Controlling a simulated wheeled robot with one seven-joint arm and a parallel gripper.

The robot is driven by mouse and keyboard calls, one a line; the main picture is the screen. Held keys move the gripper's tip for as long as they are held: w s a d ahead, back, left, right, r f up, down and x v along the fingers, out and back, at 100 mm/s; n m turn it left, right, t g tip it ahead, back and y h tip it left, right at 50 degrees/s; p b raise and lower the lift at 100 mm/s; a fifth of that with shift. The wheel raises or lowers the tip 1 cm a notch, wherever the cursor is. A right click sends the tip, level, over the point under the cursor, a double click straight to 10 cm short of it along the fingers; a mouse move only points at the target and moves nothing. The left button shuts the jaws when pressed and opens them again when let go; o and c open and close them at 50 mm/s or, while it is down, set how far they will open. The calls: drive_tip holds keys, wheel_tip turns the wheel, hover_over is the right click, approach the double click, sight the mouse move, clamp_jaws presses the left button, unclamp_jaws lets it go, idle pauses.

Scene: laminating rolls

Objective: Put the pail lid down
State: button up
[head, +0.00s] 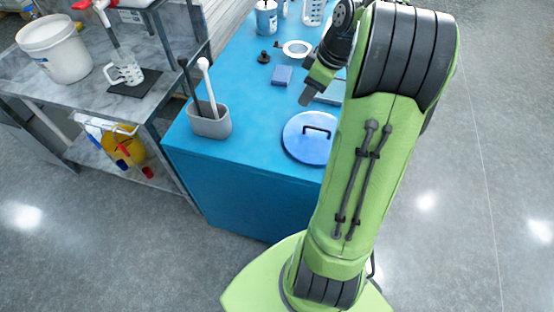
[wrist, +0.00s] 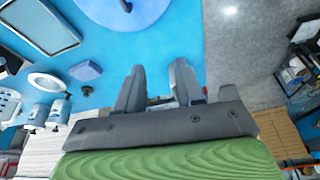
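The pail lid (head: 299,146), a round blue disc with a dark bar handle, lies flat on the blue bench top near its front edge. My arm hides its right side in the head view. Part of the lid (wrist: 140,15) also shows at the top of the wrist view, handle included. My gripper (head: 305,99) is above the bench, behind the lid in the head view, and apart from it. In the wrist view its two grey fingers (wrist: 158,82) stand apart with nothing held between them.
On the bench (head: 245,185) are a grey holder (head: 211,122) with upright tools, a blue block (head: 282,75), a white ring (head: 296,48), a small black knob (head: 264,57) and a tin (head: 266,18). A white pail (head: 54,50) stands on the grey side table at left.

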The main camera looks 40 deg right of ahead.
drive_tip(key=s+a+r+m+h, duration=0.15)
drive_tip(key=a+r, duration=0.35)
drive_tip(key=a, duration=0.7)
drive_tip(key=s+a+m+t, duration=0.2)
drive_tip(key=s+a+m, duration=0.2)
drive_tip(key=s+a, duration=0.7)
drive_tip(key=s, duration=0.3)
drive_tip(key=shift+s+m, duration=0.35)
drive_tip(key=shift+s, duration=0.05)
drive_tip(key=shift+r+h, duration=0.1)
drive_tip(key=shift+h, duration=0.15)
